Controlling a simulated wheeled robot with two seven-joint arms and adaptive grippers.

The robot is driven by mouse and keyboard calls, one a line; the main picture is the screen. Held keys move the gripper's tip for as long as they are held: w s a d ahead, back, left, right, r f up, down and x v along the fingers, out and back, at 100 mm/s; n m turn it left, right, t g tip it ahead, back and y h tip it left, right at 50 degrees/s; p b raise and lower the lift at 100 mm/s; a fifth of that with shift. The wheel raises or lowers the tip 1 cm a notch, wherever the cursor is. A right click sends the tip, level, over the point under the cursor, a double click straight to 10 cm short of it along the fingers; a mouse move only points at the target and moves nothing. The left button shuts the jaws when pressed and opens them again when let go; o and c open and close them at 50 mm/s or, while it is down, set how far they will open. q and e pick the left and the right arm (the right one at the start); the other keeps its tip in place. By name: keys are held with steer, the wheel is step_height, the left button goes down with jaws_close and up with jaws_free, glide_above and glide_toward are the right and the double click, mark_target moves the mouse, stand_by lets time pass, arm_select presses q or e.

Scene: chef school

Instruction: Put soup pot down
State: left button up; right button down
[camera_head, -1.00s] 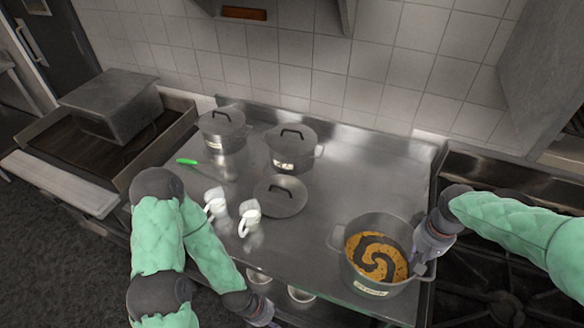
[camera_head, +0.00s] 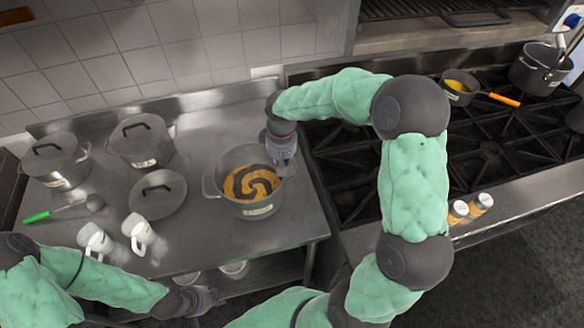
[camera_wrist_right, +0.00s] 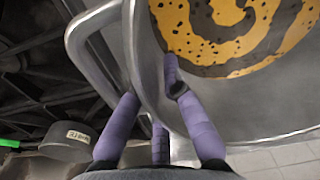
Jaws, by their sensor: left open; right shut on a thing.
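The soup pot (camera_head: 236,207) is a grey metal pot with orange soup marked by a dark spiral. It is upright over the right part of the steel table (camera_head: 207,125) and looks to rest on it. My right gripper (camera_head: 283,160) is shut on its right handle. In the right wrist view the purple fingers (camera_wrist_right: 150,95) are around the handle beside the pot wall (camera_wrist_right: 230,112); the handle's grip is partly hidden. My left gripper (camera_head: 208,300) is open and empty below the table's front edge.
A loose lid (camera_head: 158,193) and two white mugs (camera_head: 139,232) are left of the pot. Two lidded pots (camera_head: 141,143) stand behind. A green-handled ladle (camera_head: 38,217) lies at left. The stove (camera_head: 480,150) is at right, with a small orange-handled pan (camera_head: 457,95).

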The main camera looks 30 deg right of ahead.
mark_target(268, 168)
steer(key=w+f, duration=0.2)
steer(key=w+a+f, duration=0.1)
steer(key=w+f, duration=0.1)
steer(key=w+a+f, duration=0.1)
steer(key=w+f, duration=0.1)
steer(key=shift+f, duration=0.1)
steer(key=shift+f+b, duration=0.3)
steer(key=shift+f, duration=1.35)
steer(key=c, duration=1.4)
jaws_free()
steer(key=shift+f, duration=0.15)
steer(key=shift+s+a, duration=0.1)
steer(key=shift+r, duration=0.3)
steer(key=r, duration=0.7)
steer(key=r+p, duration=0.1)
steer(key=r, duration=0.3)
steer(key=shift+d+r, duration=0.25)
steer(key=shift+r, duration=0.1)
